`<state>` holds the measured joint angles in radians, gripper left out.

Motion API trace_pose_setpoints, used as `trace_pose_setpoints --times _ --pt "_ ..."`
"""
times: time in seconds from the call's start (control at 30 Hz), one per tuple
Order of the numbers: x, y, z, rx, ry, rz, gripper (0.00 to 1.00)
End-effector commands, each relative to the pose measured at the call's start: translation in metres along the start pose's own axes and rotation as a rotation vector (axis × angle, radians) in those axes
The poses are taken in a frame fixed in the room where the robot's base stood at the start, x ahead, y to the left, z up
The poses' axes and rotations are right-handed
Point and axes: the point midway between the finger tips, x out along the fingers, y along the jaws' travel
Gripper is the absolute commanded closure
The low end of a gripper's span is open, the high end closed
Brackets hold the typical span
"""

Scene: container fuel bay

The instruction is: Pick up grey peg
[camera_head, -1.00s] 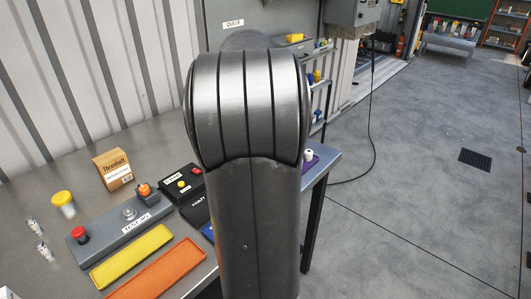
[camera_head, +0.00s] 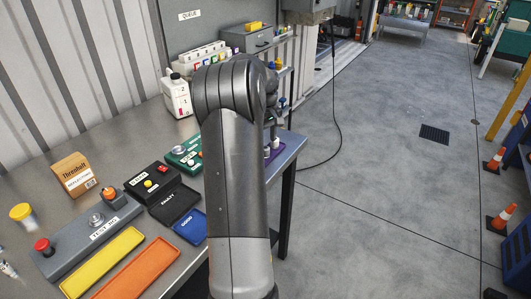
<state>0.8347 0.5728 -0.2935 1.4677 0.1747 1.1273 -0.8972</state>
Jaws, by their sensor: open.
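I cannot make out a grey peg for certain. A purple tray (camera_head: 272,154) at the far right corner of the bench holds small pale upright pieces, partly hidden by my arm. My gripper (camera_head: 272,124) shows only in part, as a dark shape just right of my arm's elbow, above that tray. It is open. Its fingertips are mostly hidden, and I cannot tell how far they are from the pieces.
The bench holds a yellow tray (camera_head: 103,262), an orange tray (camera_head: 138,272), a blue tray (camera_head: 190,228), a grey test box (camera_head: 84,236), a cardboard box (camera_head: 74,175) and a white bottle (camera_head: 177,97). Open floor lies right, with traffic cones (camera_head: 502,219).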

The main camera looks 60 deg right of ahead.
Motion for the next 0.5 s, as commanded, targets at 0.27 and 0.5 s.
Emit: trace_pose_setpoints --times 0.27,0.5 --pt "0.035 0.001 0.001 0.0 -0.003 -0.001 0.46" --pt "0.054 0.001 0.001 0.0 0.0 0.0 0.46"
